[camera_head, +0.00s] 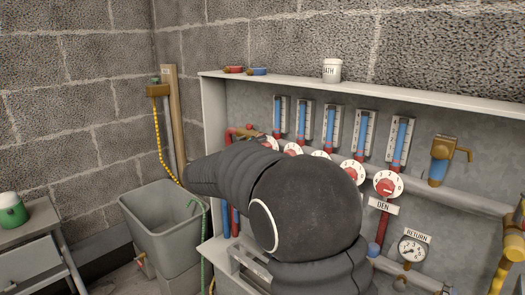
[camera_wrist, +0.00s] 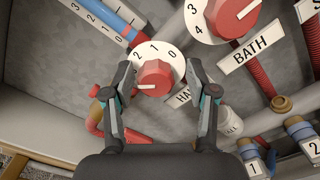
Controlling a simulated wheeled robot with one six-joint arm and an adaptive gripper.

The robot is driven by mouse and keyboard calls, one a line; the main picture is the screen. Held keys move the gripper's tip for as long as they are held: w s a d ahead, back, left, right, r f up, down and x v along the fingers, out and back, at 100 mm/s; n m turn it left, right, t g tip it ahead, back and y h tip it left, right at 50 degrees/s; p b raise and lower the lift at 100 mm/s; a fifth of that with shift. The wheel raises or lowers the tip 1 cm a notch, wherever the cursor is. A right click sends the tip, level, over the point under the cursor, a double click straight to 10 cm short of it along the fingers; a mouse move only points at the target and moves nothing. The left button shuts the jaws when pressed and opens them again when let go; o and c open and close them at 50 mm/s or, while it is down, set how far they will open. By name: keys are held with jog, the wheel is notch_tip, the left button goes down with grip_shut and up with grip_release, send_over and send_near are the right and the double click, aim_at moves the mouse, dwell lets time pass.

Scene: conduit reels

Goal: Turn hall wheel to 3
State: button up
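The hall wheel is a red knob (camera_wrist: 154,78) on a white dial with 2, 1 and 0 showing, in the middle of the wrist view. A pale mark shows at the knob's lower left; the number it points to is unclear. The label below right reads "HA" (camera_wrist: 183,98), the rest hidden by a finger. My gripper (camera_wrist: 160,67) is open, one finger on each side of the knob, with visible gaps between fingers and knob. In the head view my arm hides the gripper and most of the hall wheel; part of the leftmost dial (camera_head: 270,142) shows.
The bath wheel (camera_wrist: 232,14) with its label sits close at upper right. Other dials, including the den wheel (camera_head: 388,184), run to the right under blue gauges. A return gauge (camera_head: 411,249) is lower right. A grey sink (camera_head: 165,222) stands left.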

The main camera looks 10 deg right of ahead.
jog(key=shift+a, duration=0.35)
jog(key=v, duration=1.2)
jog(key=shift+d, duration=0.1)
